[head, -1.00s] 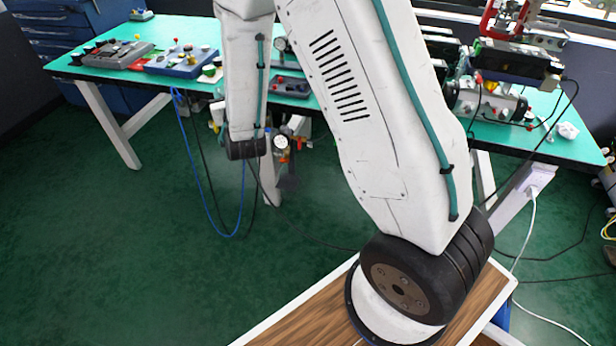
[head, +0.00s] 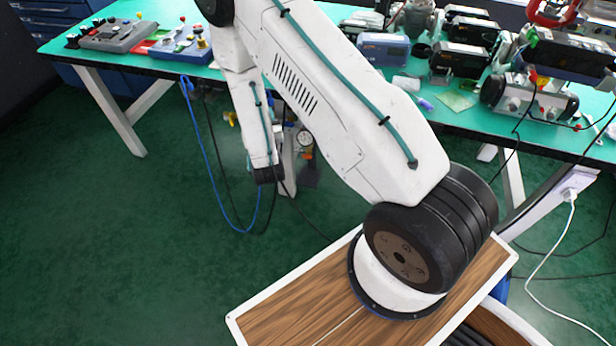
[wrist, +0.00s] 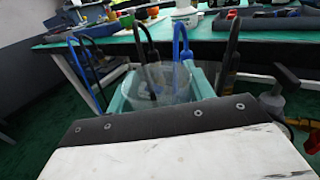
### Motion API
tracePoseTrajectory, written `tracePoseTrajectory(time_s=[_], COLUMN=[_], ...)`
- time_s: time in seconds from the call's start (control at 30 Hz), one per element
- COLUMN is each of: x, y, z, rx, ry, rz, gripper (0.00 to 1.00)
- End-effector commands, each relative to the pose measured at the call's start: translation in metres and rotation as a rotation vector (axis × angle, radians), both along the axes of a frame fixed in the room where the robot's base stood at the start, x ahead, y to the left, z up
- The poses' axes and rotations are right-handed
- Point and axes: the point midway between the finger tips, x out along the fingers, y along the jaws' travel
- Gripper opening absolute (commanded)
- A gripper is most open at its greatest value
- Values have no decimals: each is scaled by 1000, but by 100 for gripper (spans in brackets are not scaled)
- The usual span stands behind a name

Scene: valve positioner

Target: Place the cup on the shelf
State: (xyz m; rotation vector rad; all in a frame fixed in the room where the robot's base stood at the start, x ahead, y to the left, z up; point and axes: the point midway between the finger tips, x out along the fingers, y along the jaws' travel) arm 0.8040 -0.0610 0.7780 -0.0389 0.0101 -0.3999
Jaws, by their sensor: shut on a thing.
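The cup (wrist: 160,88) is a clear, see-through vessel in the wrist view, just beyond the pale casing of my wrist. My gripper (wrist: 160,92) has teal fingers on either side of it and is shut on it. The cup's lower part is hidden behind the casing. In the head view, my arm hangs in front of the table, and neither the gripper nor the cup can be made out there. I cannot pick out a shelf for certain in either view.
A green-topped workbench (head: 215,72) crosses the back. It bears control boxes (head: 120,36), a blue-grey box (head: 384,49) and valve equipment (head: 530,97). Blue and black cables hang below its front edge. A white cable (head: 550,275) lies on the right. Green floor (head: 110,240) is clear at left.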

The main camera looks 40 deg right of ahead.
Motion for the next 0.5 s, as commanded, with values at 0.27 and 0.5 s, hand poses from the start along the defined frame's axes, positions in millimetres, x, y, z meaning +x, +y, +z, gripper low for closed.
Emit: tracePoseTrajectory(time_s=[0.27,0.5], x=[-39,-102], y=[-28,-61], z=[-109,-207], rx=[-2,-4], ry=[7,8], rz=[-111,-245], gripper=[30,30])
